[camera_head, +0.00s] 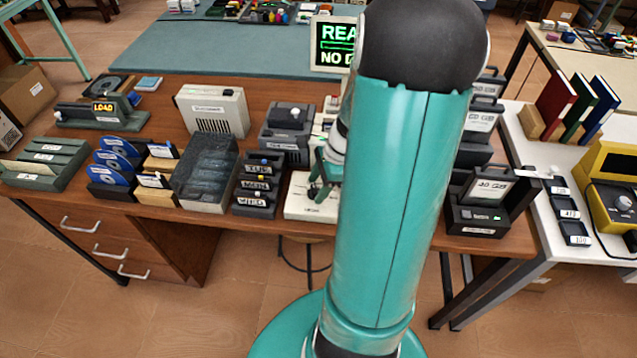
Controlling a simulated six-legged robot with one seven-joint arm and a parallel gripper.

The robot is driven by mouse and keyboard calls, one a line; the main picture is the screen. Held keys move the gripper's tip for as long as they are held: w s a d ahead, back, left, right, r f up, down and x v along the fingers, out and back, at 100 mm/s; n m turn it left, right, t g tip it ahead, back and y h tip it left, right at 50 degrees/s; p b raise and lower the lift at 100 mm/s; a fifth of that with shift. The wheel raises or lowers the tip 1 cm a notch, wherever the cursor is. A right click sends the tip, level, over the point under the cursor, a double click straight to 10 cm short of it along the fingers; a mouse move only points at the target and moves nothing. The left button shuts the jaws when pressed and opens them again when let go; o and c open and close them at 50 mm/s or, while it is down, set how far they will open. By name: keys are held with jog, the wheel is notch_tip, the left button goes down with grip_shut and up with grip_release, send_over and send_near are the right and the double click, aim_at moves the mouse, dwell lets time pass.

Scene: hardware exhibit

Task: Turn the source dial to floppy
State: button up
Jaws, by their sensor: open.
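My own arm covers the right part of that device, so I cannot tell whether the fingers touch anything. A dark grey box (281,139) with a pale knob (296,113) on top stands just behind and left of the gripper. The labels are too small to read, so I cannot tell which knob is the source dial or where it points.
Left of the gripper are a three-slot black rack (257,186), a dark clear-sided bin (204,178) and blue discs (112,161). A green-lit screen (334,46) stands behind, partly hidden. A black unit (481,201) is right of my arm. A yellow box (609,185) stands on the white table.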

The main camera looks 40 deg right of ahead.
jog(key=shift+c, duration=0.4)
jog(key=c, duration=0.9)
jog(key=shift+n, duration=0.3)
jog(key=n+g, duration=0.1)
jog(key=n, duration=0.2)
jog(key=shift+w+y, duration=0.2)
jog(key=shift+y, duration=0.1)
jog(key=shift+w+d+n+g, duration=0.15)
jog(key=shift+n+g, duration=0.75)
jog(key=shift+n, duration=1.1)
jog(key=o, duration=1)
